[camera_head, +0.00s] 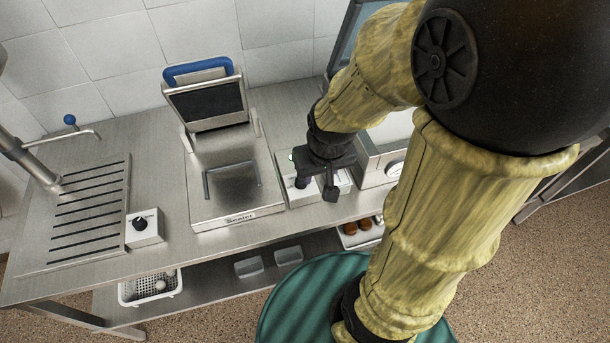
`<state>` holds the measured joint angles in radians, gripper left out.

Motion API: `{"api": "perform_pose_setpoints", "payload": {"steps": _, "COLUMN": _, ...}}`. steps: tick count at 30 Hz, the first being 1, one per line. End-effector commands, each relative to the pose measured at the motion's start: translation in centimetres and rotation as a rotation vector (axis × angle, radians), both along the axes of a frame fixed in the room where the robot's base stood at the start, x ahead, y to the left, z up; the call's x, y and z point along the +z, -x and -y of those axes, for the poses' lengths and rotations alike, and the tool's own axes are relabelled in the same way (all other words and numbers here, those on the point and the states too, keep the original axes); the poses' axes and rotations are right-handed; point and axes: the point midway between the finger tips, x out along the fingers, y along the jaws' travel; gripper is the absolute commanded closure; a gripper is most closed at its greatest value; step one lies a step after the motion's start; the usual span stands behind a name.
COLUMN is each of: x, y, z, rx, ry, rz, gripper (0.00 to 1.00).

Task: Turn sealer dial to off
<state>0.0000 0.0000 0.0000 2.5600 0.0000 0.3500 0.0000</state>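The sealer (218,205) is a steel machine labelled "Sealer" on the bench. Its blue-handled lid (205,95) stands raised at the back.
Another box with a black knob (140,223) stands left, beside a slotted drain plate (85,215) and tap (30,160). A steel appliance with a round gauge (394,169) is right of my gripper. A white perforated basket (140,292) sits on the lower shelf.

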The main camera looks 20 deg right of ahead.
Motion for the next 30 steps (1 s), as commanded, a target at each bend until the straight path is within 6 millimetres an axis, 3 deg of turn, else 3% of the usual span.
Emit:
{"api": "perform_pose_setpoints", "payload": {"steps": 3, "x": 0.0, "y": 0.0, "z": 0.0, "rx": 0.000, "ry": 0.000, "rz": 0.000, "gripper": 0.62}}
{"api": "perform_pose_setpoints", "payload": {"steps": 6, "x": -0.1, "y": -0.2, "z": 0.0, "rx": -0.010, "ry": -0.002, "rz": -0.002, "gripper": 0.48}}
{"api": "perform_pose_setpoints", "payload": {"steps": 11, "x": -0.8, "y": -1.9, "z": -0.1, "rx": -0.112, "ry": -0.024, "rz": -0.024, "gripper": 0.48}}
{"api": "perform_pose_setpoints", "payload": {"steps": 24, "x": -4.0, "y": -12.3, "z": -0.1, "rx": -0.881, "ry": -0.121, "rz": -0.173, "gripper": 0.48}}
{"api": "perform_pose_setpoints", "payload": {"steps": 30, "x": -4.3, "y": -14.4, "z": -0.1, "rx": -1.091, "ry": -0.129, "rz": -0.205, "gripper": 0.48}}
